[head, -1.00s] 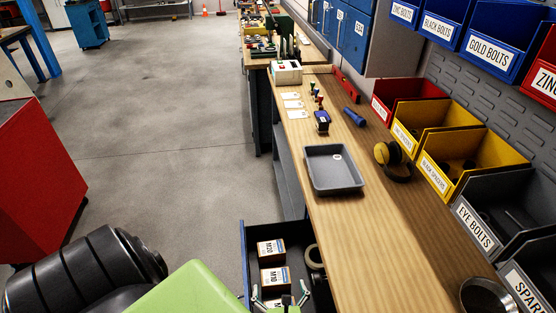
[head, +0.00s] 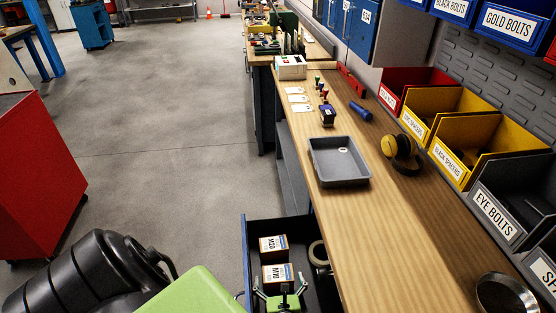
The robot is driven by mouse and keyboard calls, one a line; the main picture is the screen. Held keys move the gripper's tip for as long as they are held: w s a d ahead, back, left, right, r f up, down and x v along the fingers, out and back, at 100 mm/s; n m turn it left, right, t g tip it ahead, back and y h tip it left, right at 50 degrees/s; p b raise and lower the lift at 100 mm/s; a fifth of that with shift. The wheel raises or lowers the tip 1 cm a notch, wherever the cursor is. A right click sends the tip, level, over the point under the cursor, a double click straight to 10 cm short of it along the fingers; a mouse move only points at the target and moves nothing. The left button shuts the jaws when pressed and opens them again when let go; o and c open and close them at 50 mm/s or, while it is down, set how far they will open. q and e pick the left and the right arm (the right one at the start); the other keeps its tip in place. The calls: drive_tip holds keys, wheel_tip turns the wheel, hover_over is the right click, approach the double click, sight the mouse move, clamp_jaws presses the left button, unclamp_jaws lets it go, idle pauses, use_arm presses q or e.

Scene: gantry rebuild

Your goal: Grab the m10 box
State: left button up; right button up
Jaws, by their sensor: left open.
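The M10 box (head: 278,273) is a small white, orange and dark carton in the open drawer (head: 249,262) under the bench. The M20 box (head: 273,245) lies just behind it. My left gripper (head: 280,288) is at the bottom of the head view, open, with its green fingers spread at the near side of the M10 box and overlapping its lower part. I cannot tell whether the fingers touch it. Whatever lies under the gripper is hidden. My right gripper is not in view.
A tape roll (head: 318,253) lies right of the boxes in the drawer. The wooden bench (head: 372,240) borders the drawer on the right, with a grey tray (head: 339,162) and a metal bowl (head: 506,293) on it.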

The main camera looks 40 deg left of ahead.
use_arm(q)
drive_tip(key=shift+w+a+f, duration=0.2)
drive_tip(key=shift+a, duration=0.1)
drive_tip(key=c, duration=1.5)
drive_tip(key=shift+r, duration=0.1)
drive_tip(key=shift+c, duration=0.4)
